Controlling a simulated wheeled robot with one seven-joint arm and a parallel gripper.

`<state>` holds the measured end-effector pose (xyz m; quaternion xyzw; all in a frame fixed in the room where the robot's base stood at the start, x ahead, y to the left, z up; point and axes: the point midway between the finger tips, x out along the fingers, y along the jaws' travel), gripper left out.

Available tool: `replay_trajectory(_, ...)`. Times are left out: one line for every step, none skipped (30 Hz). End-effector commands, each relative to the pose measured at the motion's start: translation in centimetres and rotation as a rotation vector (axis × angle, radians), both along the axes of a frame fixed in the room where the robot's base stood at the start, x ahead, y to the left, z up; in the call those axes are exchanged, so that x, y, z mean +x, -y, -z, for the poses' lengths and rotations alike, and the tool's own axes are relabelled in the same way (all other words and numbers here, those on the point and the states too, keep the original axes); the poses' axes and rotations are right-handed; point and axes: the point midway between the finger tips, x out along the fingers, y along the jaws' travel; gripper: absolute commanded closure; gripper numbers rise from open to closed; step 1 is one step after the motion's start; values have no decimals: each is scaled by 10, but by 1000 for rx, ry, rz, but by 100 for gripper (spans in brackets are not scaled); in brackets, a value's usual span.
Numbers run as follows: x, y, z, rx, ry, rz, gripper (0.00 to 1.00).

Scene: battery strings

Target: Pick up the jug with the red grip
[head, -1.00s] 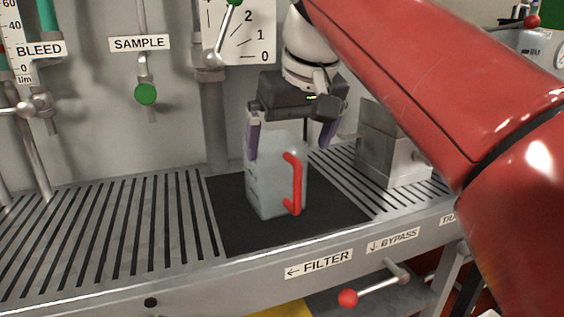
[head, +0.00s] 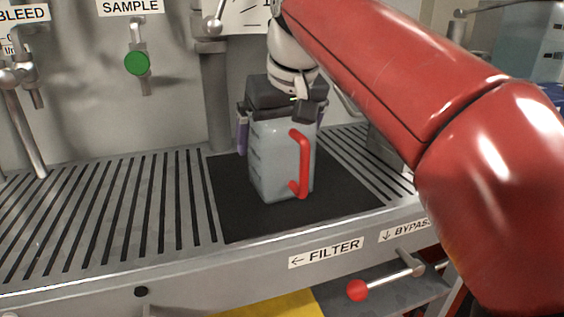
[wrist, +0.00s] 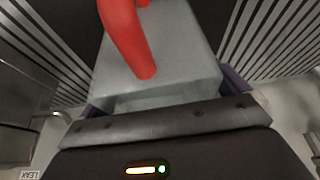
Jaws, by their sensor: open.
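The jug (head: 272,165) is a pale blue-grey translucent box with a red grip (head: 303,165) on its front right side. It stands upright on a black mat (head: 235,215) on the slatted bench. My gripper (head: 281,128) is open and lowered over the jug's top, with a purple finger on the left side of it and the right finger mostly hidden. In the wrist view the jug (wrist: 185,60) lies between the purple fingers, with the red grip (wrist: 127,40) above the palm. Whether the fingers touch the jug I cannot tell.
A grey metal block (head: 388,150) stands to the right behind my arm. A pipe (head: 213,95) and a green-knobbed sample tap (head: 137,64) are on the wall behind. A red-knobbed lever (head: 358,290) sticks out below the bench edge. The slatted bench (head: 110,210) is clear at left.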

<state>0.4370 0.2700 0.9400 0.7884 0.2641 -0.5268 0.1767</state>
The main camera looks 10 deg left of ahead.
Motion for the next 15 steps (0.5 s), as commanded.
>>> replay_trajectory(0,0,0,0,0,0,0)
replay_trajectory(0,0,-1,0,0,0,0)
replay_trajectory(0,0,-1,0,0,0,0)
replay_trajectory(0,0,-1,0,0,0,1)
replay_trajectory(0,0,-1,0,0,0,5)
replay_trajectory(0,0,-1,0,0,0,10)
replay_trajectory(0,0,-1,0,0,0,14)
replay_trajectory(0,0,-1,0,0,0,18)
replay_trajectory(0,0,-1,0,0,0,24)
replay_trajectory(0,0,-1,0,0,0,28)
replay_trajectory(0,0,-1,0,0,0,31)
replay_trajectory(0,0,-1,0,0,0,37)
replay_trajectory(0,0,-1,0,0,0,41)
replay_trajectory(0,0,-1,1,1,0,43)
replay_trajectory(0,0,-1,1,1,0,43)
